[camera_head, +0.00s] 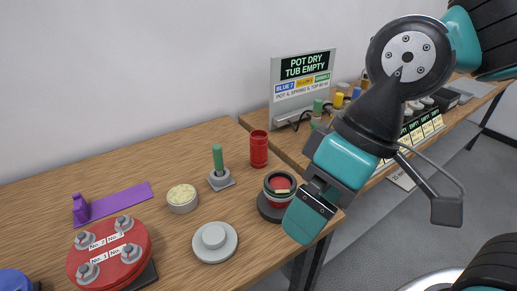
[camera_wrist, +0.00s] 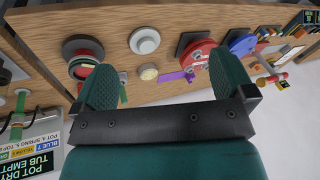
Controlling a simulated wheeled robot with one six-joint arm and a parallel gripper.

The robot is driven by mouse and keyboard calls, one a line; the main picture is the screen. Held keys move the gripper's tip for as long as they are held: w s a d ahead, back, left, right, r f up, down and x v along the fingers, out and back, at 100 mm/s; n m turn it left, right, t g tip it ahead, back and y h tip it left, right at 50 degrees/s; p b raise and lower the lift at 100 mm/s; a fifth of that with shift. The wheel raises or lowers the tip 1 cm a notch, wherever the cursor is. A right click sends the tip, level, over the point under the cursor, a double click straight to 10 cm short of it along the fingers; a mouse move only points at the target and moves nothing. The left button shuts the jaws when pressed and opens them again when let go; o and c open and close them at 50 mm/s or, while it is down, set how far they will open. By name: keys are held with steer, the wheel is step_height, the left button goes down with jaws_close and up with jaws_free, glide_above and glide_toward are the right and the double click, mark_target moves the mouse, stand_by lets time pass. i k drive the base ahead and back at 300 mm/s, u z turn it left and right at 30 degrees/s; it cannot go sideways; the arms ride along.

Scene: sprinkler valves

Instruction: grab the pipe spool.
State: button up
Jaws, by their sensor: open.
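A red upright cylinder (camera_head: 258,149), which looks like the pipe spool, stands near the back right corner of the wooden bench. My gripper (camera_head: 306,214) hangs in front of the bench's right end, to the right of the cylinder and nearer the camera, apart from it. In the wrist view my two teal fingers (camera_wrist: 152,55) are spread wide with nothing between their pads. I cannot make out the red cylinder clearly in the wrist view; the left finger or gripper body may hide it.
A dark round pot with a red ring (camera_head: 279,186) stands close by my finger. A green peg on a grey base (camera_head: 219,170), a cream-filled bowl (camera_head: 182,198), a grey disc (camera_head: 215,242) and a red flange (camera_head: 108,252) stand leftward. A sign (camera_head: 303,80) stands behind on the second bench.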

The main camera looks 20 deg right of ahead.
mark_target(258, 138)
steer(key=u, duration=0.05)
steer(key=k, duration=0.5)
steer(key=z, duration=1.7)
steer(key=i, duration=1.2)
steer(key=u, duration=2.6)
steer(key=i, duration=0.5)
